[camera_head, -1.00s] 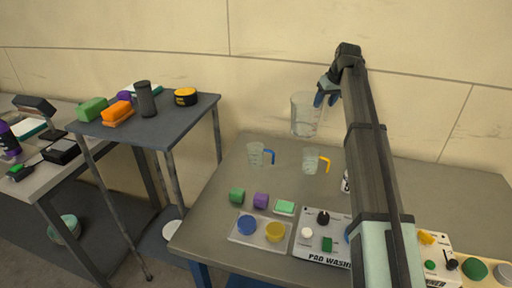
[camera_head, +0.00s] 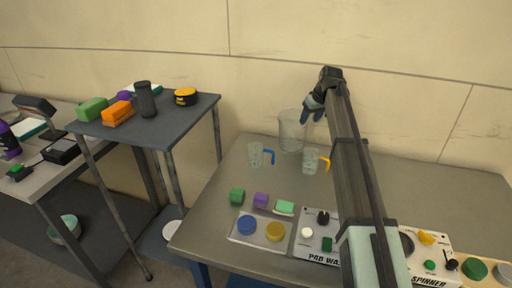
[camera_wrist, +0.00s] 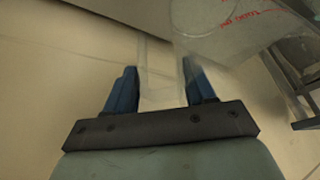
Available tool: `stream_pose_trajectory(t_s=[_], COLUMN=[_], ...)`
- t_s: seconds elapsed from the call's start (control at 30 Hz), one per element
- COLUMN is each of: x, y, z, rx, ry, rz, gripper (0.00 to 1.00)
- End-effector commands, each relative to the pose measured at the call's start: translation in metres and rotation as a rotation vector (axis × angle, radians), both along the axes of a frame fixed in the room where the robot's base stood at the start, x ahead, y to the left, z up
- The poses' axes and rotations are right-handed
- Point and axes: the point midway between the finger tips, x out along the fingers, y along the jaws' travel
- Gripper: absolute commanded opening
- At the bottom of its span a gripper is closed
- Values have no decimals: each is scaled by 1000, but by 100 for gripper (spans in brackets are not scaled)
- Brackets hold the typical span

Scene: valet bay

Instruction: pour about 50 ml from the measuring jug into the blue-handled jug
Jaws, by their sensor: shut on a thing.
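The clear measuring jug (camera_head: 290,131) is in the head view, held by my gripper (camera_head: 313,106) above and behind the two small jugs. It looks roughly upright, and whether it touches the table is hard to tell. In the wrist view my gripper (camera_wrist: 160,92) has its blue fingers on either side of the jug's clear handle, and the jug wall (camera_wrist: 240,25) with red markings is at the top. The blue-handled jug (camera_head: 256,155) stands upright on the table, left of and in front of the measuring jug. The liquid levels cannot be made out.
A yellow-handled jug (camera_head: 310,160) stands to the right of the blue-handled one. In front are green and purple blocks (camera_head: 260,200), a tray (camera_head: 256,240) with blue and yellow discs, and a pad washer box (camera_head: 318,248). A dark side table (camera_head: 160,125) stands left.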

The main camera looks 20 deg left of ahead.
Motion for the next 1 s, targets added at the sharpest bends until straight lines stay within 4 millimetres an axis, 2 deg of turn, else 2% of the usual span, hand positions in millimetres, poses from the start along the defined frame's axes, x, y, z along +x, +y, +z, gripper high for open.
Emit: stream_pose_trajectory(t_s=[0.2, 0.5, 1.0], x=[0, 0, -16], y=[0, 0, 14], z=[-14, -13, 8], rx=[1, -1, -138], ry=[1, -1, -137], rz=[-1, -1, 1], gripper=[2, 2, 2])
